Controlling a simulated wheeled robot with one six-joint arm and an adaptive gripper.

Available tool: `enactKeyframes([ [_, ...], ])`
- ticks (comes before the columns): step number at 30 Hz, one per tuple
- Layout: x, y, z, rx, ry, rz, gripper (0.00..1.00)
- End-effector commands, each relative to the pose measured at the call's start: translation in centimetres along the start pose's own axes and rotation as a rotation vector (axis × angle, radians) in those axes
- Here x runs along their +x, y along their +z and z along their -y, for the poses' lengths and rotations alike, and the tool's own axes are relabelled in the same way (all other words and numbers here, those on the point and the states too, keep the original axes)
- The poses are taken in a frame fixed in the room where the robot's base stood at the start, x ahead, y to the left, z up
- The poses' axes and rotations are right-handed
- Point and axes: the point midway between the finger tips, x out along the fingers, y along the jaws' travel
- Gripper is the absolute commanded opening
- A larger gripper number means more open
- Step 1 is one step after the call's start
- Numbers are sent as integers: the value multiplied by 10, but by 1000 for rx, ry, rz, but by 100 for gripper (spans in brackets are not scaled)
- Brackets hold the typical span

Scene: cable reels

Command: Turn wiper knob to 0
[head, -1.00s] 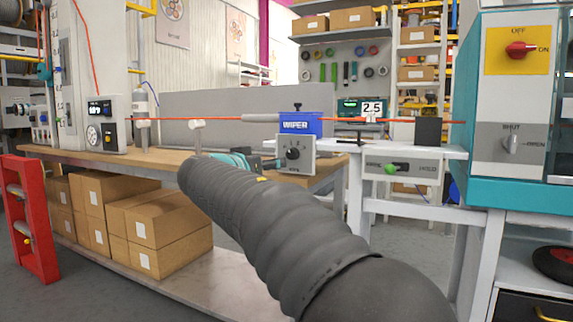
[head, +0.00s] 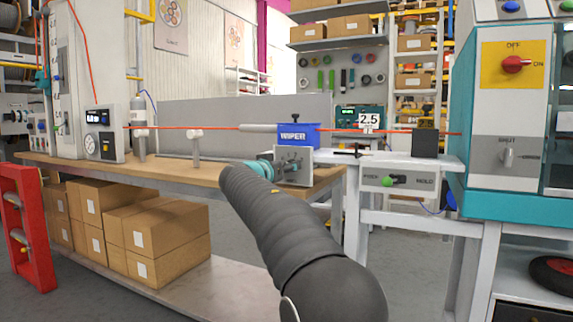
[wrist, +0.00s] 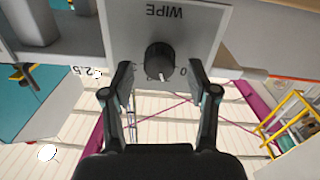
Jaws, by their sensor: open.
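The black wiper knob (wrist: 160,62) sits on a grey plate (wrist: 205,25) with upside-down "WIPE" lettering in the wrist view. Its white mark points toward the bottom of the picture, and a "0" is printed to its lower right. My gripper (wrist: 160,84) is open, with one finger on each side just below the knob and nothing between the tips. In the head view the plate (head: 301,154) stands under the blue WIPER box (head: 296,136). My teal gripper (head: 275,168) reaches the plate from the left and hides the knob there.
An orange cable (head: 190,128) runs level above the bench (head: 60,158) through the wiper box. Cardboard boxes (head: 150,230) sit on the lower shelf.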

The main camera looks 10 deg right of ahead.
Motion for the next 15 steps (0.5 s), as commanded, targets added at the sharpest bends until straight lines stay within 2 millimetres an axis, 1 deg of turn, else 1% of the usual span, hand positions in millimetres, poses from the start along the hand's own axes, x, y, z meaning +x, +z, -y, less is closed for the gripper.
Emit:
enactKeyframes([
  [1,4,0,0,0,1,0,59],
  [4,8,-1,0,1,1,0,59],
  [13,10,0,0,1,0,0,59],
  [14,10,0,0,1,0,0,51],
  [15,10,0,0,1,0,0,41],
])
